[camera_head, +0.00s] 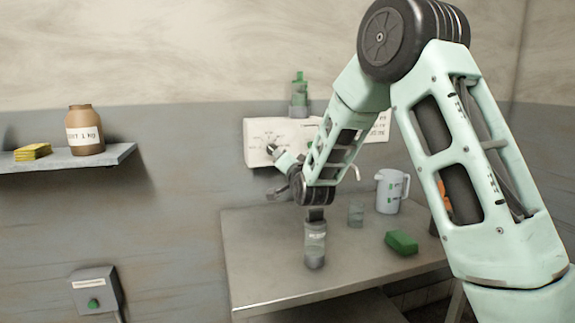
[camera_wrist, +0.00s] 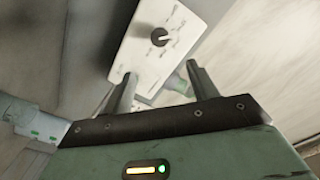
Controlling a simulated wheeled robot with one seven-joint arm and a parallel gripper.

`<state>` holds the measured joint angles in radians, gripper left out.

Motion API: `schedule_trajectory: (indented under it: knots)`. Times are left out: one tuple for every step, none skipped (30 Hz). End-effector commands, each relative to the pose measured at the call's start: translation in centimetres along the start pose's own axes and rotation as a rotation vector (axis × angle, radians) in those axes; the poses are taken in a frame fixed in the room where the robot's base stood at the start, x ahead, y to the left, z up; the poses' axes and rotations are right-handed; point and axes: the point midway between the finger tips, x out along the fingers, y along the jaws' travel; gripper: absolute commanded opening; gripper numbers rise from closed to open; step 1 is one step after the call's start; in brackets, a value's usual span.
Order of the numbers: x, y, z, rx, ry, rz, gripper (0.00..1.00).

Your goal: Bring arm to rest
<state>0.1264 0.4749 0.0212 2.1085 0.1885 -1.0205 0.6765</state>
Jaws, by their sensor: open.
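My arm reaches over the table toward a white wall panel (camera_head: 256,134) with a dial. My gripper (camera_head: 277,172) is in front of the panel's lower left part, partly hidden by my own wrist. In the wrist view my gripper (camera_wrist: 161,72) has its two fingers apart with nothing held between them. The white panel (camera_wrist: 138,57) lies beyond the fingertips there, tilted in the picture. Its dark knob (camera_wrist: 160,37) shows ahead of the gap between the fingers, apart from them.
A green-capped bottle (camera_head: 299,97) stands above the panel. The left shelf (camera_head: 117,154) holds a brown jar (camera_head: 85,130).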

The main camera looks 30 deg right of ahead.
Motion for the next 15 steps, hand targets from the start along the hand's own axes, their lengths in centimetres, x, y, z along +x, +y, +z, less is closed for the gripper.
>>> schedule_trajectory:
  knots:
    - [0.0, 0.0, 0.0, 0.0, 0.0, 0.0, 0.59]
    - [0.0, 0.0, 0.0, 0.0, 0.0, 0.0, 0.59]
    - [0.0, 0.0, 0.0, 0.0, 0.0, 0.0, 0.59]
    - [0.0, 0.0, 0.0, 0.0, 0.0, 0.0, 0.59]
    - [0.0, 0.0, 0.0, 0.0, 0.0, 0.0, 0.59]
    - [0.0, 0.0, 0.0, 0.0, 0.0, 0.0, 0.59]
    - [0.0, 0.0, 0.0, 0.0, 0.0, 0.0, 0.59]
    - [0.0, 0.0, 0.0, 0.0, 0.0, 0.0, 0.59]
    - [0.0, 0.0, 0.0, 0.0, 0.0, 0.0, 0.59]
    - [-0.1, -0.1, 0.1, -0.001, -0.003, 0.0, 0.59]
    - [-0.2, -0.2, 0.3, -0.003, -0.011, 0.001, 0.59]
    - [-0.4, -0.6, 0.9, -0.008, -0.033, 0.003, 0.59]
    - [-0.8, -1.0, 1.6, -0.015, -0.057, 0.005, 0.59]
    - [-1.2, -1.5, 2.4, -0.026, -0.089, 0.009, 0.59]
    - [-2.0, -2.3, 3.8, -0.044, -0.142, 0.015, 0.59]
